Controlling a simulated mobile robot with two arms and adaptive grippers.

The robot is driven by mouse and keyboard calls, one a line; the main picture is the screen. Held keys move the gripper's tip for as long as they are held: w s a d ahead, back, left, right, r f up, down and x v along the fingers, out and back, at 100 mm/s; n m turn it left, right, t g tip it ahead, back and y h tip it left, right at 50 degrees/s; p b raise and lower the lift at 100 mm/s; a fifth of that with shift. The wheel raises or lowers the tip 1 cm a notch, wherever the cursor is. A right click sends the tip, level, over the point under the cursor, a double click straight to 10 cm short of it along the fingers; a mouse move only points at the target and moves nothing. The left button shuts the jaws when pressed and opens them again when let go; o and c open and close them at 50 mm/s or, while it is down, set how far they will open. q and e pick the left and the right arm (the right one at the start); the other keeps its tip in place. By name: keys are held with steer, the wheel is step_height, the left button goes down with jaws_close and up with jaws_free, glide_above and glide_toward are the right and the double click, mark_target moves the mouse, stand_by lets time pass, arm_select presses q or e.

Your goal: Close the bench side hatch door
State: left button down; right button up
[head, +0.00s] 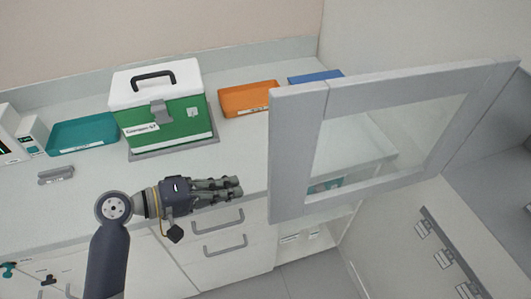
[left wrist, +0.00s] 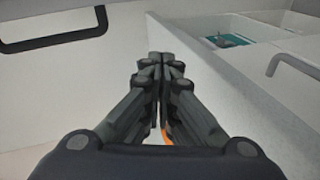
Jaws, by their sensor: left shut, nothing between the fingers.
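The hatch door (head: 290,160) is a light grey frame around a clear pane. It stands swung open on the right of the head view, across the bench's right end. A shelf space shows through and below it. My left gripper (head: 239,187) is shut and empty, in front of the bench and left of the door's near edge, with a gap between them in the picture. In the left wrist view its fingers (left wrist: 160,62) are together. I cannot surely make out the door there. My right gripper is not in view.
On the bench (head: 70,205) stand a green and white cool box (head: 170,122), a teal tray (head: 83,135), an orange tray (head: 250,98) and a blue tray (head: 315,77). Drawers with grey handles (head: 218,222) are below my left gripper. Grey floor (head: 305,278) shows at the bottom.

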arm_select(q)
steer(key=w+a+r+n+t+h, duration=0.1)
steer(key=w+r+h, duration=0.2)
steer(key=r, duration=0.4)
steer(key=d+p, duration=0.6)
steer(key=d, duration=0.3)
steer(key=shift+r+n, duration=0.3)
steer(key=shift+r, duration=0.1)
steer(key=shift+w+d, duration=0.15)
steer(key=shift+w, duration=0.05)
steer(key=shift+s, duration=0.15)
